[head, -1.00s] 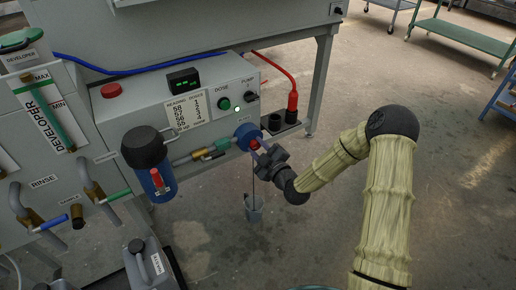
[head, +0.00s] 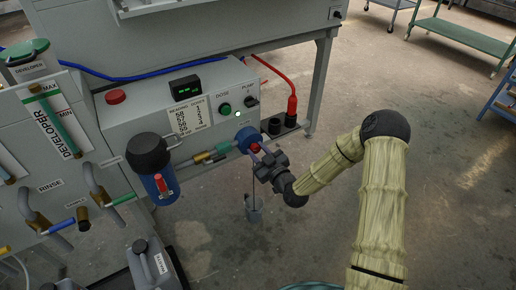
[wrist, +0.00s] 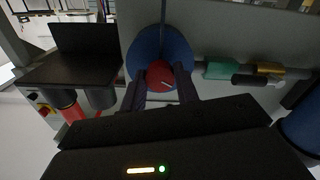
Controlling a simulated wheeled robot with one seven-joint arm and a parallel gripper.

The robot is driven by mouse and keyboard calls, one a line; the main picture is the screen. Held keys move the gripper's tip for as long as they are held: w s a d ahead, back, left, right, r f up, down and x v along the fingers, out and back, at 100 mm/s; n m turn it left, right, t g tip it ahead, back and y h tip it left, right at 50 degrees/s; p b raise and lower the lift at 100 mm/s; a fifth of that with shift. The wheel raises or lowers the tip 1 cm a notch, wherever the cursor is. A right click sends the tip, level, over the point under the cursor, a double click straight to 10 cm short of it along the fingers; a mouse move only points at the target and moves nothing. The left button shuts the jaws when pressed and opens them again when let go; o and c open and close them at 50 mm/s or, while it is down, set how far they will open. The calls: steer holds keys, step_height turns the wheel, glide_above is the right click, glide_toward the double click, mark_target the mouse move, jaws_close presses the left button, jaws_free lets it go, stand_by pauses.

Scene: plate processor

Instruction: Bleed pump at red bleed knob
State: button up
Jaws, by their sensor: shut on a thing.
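The red bleed knob (wrist: 160,76) sits on the front of the round blue pump head (wrist: 176,48) in the wrist view. In the head view the knob (head: 255,147) shows small beside the blue pump head (head: 246,135). My gripper (wrist: 160,88) is shut on the red knob, one finger on each side of it. It also shows in the head view (head: 261,154), reaching the knob from the right. A thin line runs down below the pump into a small grey beaker (head: 254,214).
A control box holds a lit display (head: 186,88), a green DOSE button (head: 225,109) and a PUMP switch (head: 251,101). A blue filter housing (head: 160,182) stands left of the pump. A red probe (head: 292,108) sits at right.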

steer(key=m+p, duration=0.3)
steer(key=m, duration=0.3)
steer(key=shift+m, duration=0.3)
steer(key=m+p, duration=0.3)
steer(key=m, duration=0.2)
steer(key=shift+s+f+m, duration=0.1)
steer(key=shift+m, duration=0.2)
steer(key=o, duration=1)
steer(key=shift+c, duration=0.2)
steer(key=p+v, duration=0.4)
steer(key=v, duration=1.3)
steer(key=shift+d, duration=0.2)
steer(key=shift+a, duration=0.1)
